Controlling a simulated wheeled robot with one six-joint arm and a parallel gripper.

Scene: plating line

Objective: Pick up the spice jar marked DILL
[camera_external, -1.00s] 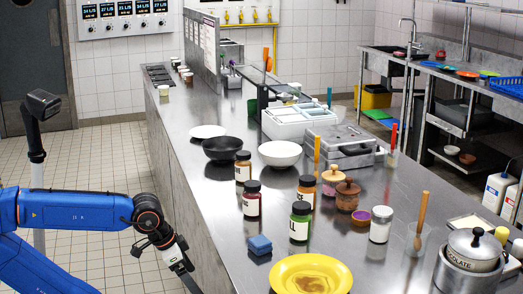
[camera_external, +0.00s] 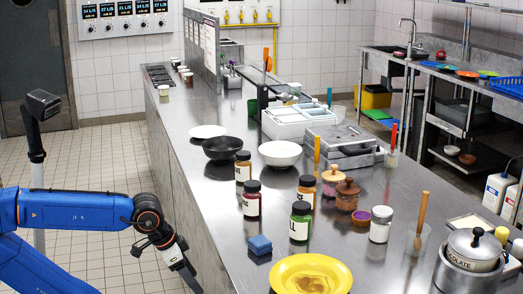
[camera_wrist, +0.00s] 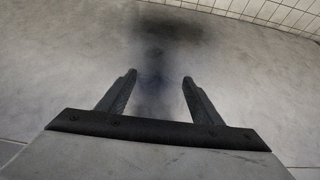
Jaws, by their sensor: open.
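A jar with a black lid and green contents (camera_external: 299,222) stands upright on the steel counter near its front left edge. Its label is turned sideways and only partly legible; the end looks like "LL". My gripper (camera_external: 186,272) hangs left of the counter, below its top and well apart from the jar. In the wrist view my gripper (camera_wrist: 159,77) is open, with nothing between its fingers. That view shows only a grey surface with a dark blurred reflection or shadow; no jar shows there.
Other black-lidded jars stand close by: a dark red one (camera_external: 252,200), an orange one (camera_external: 307,193) and a yellowish one (camera_external: 243,167). A blue sponge (camera_external: 260,245) and a yellow plate (camera_external: 280,281) lie in front. The counter's left edge (camera_external: 205,215) lies between my gripper and the jars.

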